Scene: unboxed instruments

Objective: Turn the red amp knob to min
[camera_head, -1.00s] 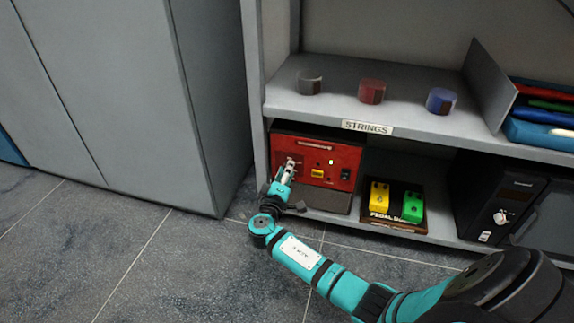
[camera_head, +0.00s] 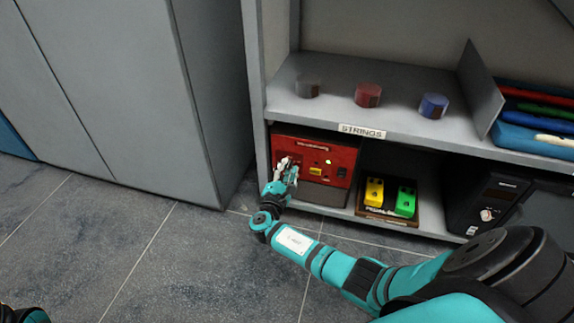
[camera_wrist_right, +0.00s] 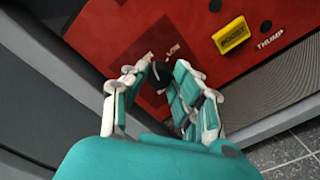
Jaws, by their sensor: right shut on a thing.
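The red amp (camera_head: 345,157) stands on the lower shelf at the left. It also fills much of the right wrist view (camera_wrist_right: 205,30), where its face is tilted. My right gripper (camera_head: 287,166) is at the left part of the amp's face. In the right wrist view my right gripper's fingers (camera_wrist_right: 165,80) are closed on the black knob (camera_wrist_right: 160,74), one on each side. The knob's pointer and exact setting are hidden by the fingers. My left gripper is not seen; only a small teal part of me shows at the lower left corner of the head view.
A yellow button (camera_wrist_right: 232,36) marked BOOST sits beside the knob. Yellow (camera_head: 374,191) and green (camera_head: 406,201) pedals stand to the amp's right. The shelf's left upright (camera_head: 256,100) is close to my gripper. Floor in front is clear.

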